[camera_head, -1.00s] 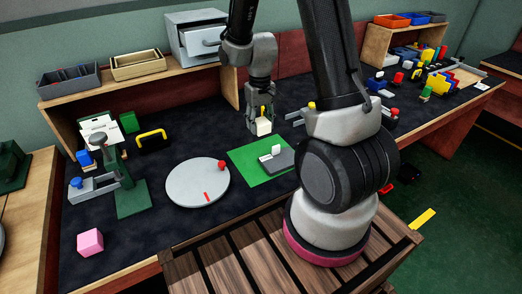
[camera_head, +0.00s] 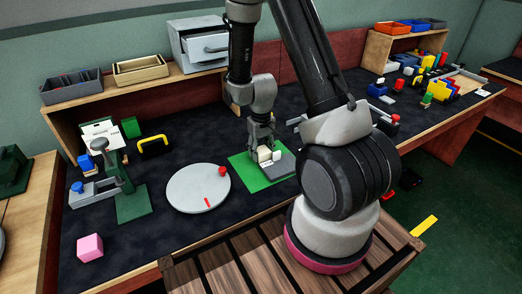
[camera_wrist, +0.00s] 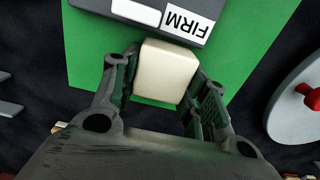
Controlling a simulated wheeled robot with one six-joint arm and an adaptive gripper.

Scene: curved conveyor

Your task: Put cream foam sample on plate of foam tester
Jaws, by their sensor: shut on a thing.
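My gripper (camera_head: 264,150) is shut on a cream foam block (camera_wrist: 165,70), which sits between the two fingers in the wrist view. In the head view the cream block (camera_head: 264,155) shows at the fingertips, above the green plate (camera_head: 245,171). The green plate also fills much of the upper wrist view (camera_wrist: 85,60). A grey unit (camera_head: 286,172) stands on its right part. In the wrist view this grey unit (camera_wrist: 112,10) carries a "FIRM" label and a white panel, just beyond the block. I cannot tell whether the block touches the plate.
A round grey turntable (camera_head: 190,193) with a red knob lies left of the green plate. A green stand with a grey arm (camera_head: 125,185) and a pink cube (camera_head: 90,247) are further left. A shelf with trays and a drawer box (camera_head: 195,42) runs behind.

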